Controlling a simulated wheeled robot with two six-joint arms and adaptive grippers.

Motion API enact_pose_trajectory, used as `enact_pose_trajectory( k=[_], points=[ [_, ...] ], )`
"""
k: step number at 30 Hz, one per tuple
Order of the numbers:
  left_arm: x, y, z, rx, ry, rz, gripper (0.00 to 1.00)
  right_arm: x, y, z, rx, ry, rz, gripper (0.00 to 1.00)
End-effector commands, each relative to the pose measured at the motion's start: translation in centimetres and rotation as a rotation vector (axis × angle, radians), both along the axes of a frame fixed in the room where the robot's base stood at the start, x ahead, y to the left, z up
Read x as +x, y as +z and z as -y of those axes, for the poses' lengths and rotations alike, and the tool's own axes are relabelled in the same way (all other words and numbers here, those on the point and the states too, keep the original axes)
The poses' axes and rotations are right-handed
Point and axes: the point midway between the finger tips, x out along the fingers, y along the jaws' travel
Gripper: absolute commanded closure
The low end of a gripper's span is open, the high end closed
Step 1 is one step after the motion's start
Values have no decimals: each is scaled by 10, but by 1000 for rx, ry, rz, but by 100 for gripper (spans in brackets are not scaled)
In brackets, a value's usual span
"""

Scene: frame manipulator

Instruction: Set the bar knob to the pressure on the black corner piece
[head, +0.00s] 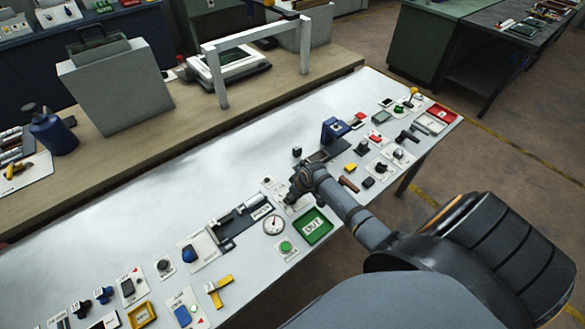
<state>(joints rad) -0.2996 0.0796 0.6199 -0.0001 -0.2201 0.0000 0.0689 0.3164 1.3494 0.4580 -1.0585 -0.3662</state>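My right gripper (292,192) is low over the middle of the white table, its arm coming in from the right. It is small and dark, and I cannot tell whether its fingers are apart or closed on something. It hides part of a white plate (279,191) beneath it, so any knob there is hidden. A dark L-shaped piece (228,241) lies to its left. A round white dial gauge (274,224) lies just below the gripper, with a reading too small to make out. A black bar-like knob (408,135) sits on a plate farther right. My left gripper is out of view.
A green tray marked OUT (319,234) and a green button plate (286,248) lie near the gripper. A yellow corner piece (219,291) is at the front. A blue block (334,130) and a red tray (441,113) are farther right. The table's back left is clear.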

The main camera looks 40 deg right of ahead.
Motion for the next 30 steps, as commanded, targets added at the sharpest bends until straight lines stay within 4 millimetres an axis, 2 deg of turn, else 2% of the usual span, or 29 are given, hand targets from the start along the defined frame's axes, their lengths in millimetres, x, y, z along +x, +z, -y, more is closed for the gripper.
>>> enact_pose_trajectory(
  k=[8, 9, 14, 24, 26, 30],
  points=[
    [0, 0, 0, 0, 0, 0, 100, 0, -1, 0, 0, 0, -1, 90],
    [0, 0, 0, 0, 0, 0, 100, 0, -1, 0, 0, 0, -1, 56],
    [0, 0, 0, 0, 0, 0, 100, 0, -1, 0, -1, 1, -1, 36],
    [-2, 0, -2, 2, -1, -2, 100, -1, 3, 1, -1, 2, -1, 36],
    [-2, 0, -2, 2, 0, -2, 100, -4, 8, 2, -2, 2, 0, 36],
    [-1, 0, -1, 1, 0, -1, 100, -14, 35, 5, -5, 4, 1, 36]
  ],
)
